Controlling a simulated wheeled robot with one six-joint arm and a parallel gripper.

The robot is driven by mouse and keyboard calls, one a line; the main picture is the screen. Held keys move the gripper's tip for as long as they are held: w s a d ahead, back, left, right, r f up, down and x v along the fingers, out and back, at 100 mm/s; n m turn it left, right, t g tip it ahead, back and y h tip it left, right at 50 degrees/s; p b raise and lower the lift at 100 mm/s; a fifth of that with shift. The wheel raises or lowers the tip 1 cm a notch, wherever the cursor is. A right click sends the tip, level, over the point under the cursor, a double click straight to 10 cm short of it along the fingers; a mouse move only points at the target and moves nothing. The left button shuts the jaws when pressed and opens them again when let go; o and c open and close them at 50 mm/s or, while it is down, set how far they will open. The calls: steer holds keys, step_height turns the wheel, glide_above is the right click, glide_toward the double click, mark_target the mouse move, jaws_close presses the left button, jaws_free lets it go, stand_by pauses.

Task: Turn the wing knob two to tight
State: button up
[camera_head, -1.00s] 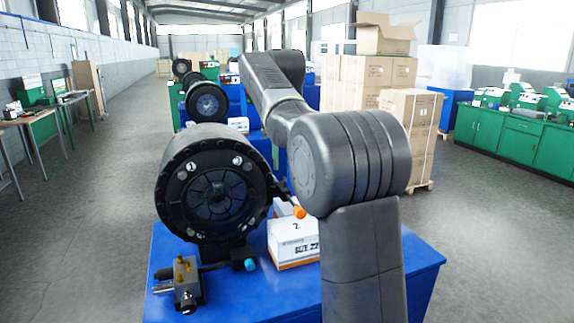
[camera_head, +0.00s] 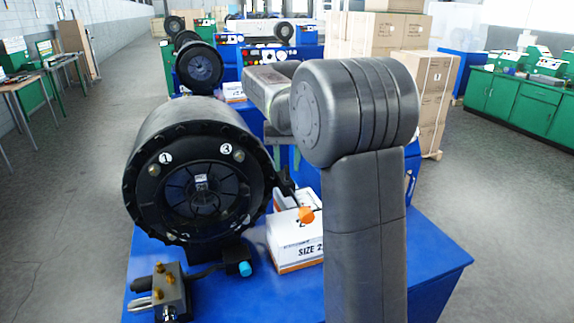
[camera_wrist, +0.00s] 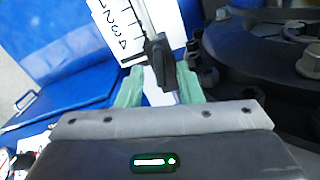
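The crimper head, a black ribbed drum (camera_head: 196,180), stands on a blue bench (camera_head: 425,265); its face carries round labels 1 and 3. I cannot make out which part is wing knob two. My gripper's pale green fingers (camera_wrist: 159,73) are apart in the wrist view. A black knob-like part (camera_wrist: 157,58) on a thin pale rod appears between and just beyond the fingertips; contact is not clear. In the head view my arm hides the gripper.
A valve block with brass knobs (camera_head: 166,287) and a cyan-tipped lever (camera_head: 244,268) sit at the bench front. A white SIZE box (camera_head: 296,246) stands right of the drum, an orange tip (camera_head: 305,215) above it. More drums (camera_head: 199,68) stand behind.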

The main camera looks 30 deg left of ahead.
steer(key=shift+f, duration=0.65)
jaws_close()
